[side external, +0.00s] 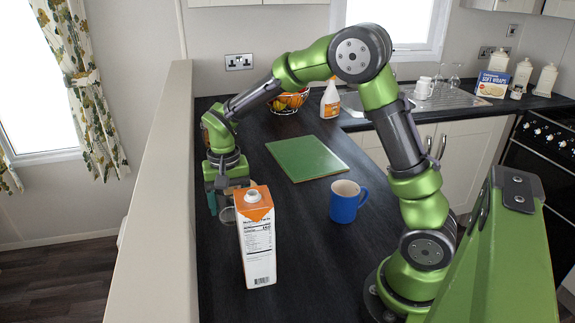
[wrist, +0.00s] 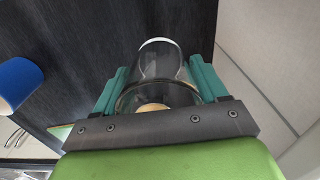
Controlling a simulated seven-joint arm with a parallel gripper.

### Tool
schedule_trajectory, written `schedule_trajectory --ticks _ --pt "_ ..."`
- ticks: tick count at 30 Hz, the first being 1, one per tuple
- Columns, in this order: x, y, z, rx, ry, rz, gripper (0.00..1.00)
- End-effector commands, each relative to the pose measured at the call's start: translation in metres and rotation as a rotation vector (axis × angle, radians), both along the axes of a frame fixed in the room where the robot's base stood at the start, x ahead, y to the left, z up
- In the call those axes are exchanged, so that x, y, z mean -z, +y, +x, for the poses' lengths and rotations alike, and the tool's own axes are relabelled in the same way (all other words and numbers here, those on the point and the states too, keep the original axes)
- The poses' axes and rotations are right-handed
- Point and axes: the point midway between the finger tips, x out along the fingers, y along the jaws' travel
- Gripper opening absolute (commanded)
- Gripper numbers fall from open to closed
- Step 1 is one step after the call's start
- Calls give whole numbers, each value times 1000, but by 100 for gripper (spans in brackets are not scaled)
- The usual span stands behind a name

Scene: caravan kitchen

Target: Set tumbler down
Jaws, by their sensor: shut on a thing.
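The tumbler (wrist: 160,65) is clear glass and sits between the two teal fingers of my gripper (wrist: 160,88) in the wrist view. My gripper is shut on it. In the side external view my gripper (side external: 226,200) points down at the left edge of the dark counter, behind the carton. The tumbler (side external: 228,215) shows only in part there, low by the counter top. I cannot tell whether its base touches the counter. Something pale and round shows within the glass in the wrist view.
An orange and white carton (side external: 257,245) stands just in front of my gripper. A blue mug (side external: 345,205) and a green board (side external: 306,158) are to the right on the counter (side external: 300,220). A raised pale ledge (side external: 165,200) runs along the left. A fruit basket (side external: 290,102) and a spray bottle (side external: 330,100) stand behind.

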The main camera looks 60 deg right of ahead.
Motion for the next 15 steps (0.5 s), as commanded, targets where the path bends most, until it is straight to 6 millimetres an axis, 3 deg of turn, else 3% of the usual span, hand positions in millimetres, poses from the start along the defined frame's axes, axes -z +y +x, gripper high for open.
schedule_trajectory --ticks 5,12,15 --pt "-24 -19 -2 45 -9 0 31" --pt "-22 -91 -49 141 -1 2 31" --pt "-15 -109 -71 135 1 3 31"
